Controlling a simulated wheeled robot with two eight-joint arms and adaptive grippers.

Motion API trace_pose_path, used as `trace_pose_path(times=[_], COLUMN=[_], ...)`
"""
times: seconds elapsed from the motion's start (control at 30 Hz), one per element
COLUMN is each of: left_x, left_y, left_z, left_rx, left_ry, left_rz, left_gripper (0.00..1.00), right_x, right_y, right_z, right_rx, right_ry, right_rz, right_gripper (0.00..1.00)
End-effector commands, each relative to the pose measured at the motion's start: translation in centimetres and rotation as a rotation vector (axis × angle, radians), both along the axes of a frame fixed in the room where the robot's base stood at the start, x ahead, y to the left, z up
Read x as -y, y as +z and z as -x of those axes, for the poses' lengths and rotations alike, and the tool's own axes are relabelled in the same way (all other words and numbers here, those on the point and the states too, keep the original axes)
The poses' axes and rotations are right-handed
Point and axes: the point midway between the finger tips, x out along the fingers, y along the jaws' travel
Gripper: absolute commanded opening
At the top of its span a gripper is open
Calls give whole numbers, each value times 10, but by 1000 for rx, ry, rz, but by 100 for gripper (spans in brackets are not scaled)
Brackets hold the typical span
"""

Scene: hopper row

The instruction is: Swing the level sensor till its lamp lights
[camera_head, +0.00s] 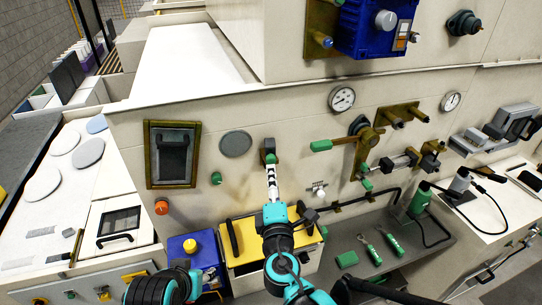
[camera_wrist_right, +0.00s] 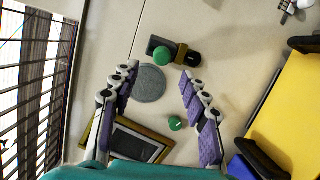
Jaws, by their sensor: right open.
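A small dark fixture with a green knob (camera_head: 269,157) sticks out from the cream wall panel and looks like the level sensor. In the right wrist view its green knob (camera_wrist_right: 162,56) sits on a dark plate beside a short black cylinder (camera_wrist_right: 188,57). My right gripper (camera_head: 270,168) is just below and in front of it. In the right wrist view the right gripper (camera_wrist_right: 160,82) is open and empty, with the knob beyond the fingertips. I cannot make out a lit lamp on the fixture. My left gripper is not in view.
A grey disc (camera_head: 236,144), a framed window (camera_head: 172,154), a green knob (camera_head: 216,178) and an orange button (camera_head: 161,207) are left of the fixture. Valve pipework (camera_head: 357,138) projects to the right. A yellow-topped box (camera_head: 245,254) stands below, beside a grey bench with green tools (camera_head: 394,245).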

Motion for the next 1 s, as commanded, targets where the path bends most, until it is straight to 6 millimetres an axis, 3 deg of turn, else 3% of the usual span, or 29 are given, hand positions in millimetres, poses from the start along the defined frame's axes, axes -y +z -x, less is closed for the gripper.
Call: trace_pose_path(times=[0.2,0.4,0.63,1.0], left_x=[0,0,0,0], left_y=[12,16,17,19], left_z=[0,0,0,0], left_rx=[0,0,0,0], left_ry=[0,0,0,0], left_rz=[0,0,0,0], left_gripper=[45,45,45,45], right_x=[1,2,2,-1], right_y=[2,0,0,0], right_z=[-11,-15,-28,-84], right_rx=[38,59,64,64], right_ry=[-3,-2,-4,-4], right_rz=[659,1037,1139,1135], right_gripper=[45,45,45,45])
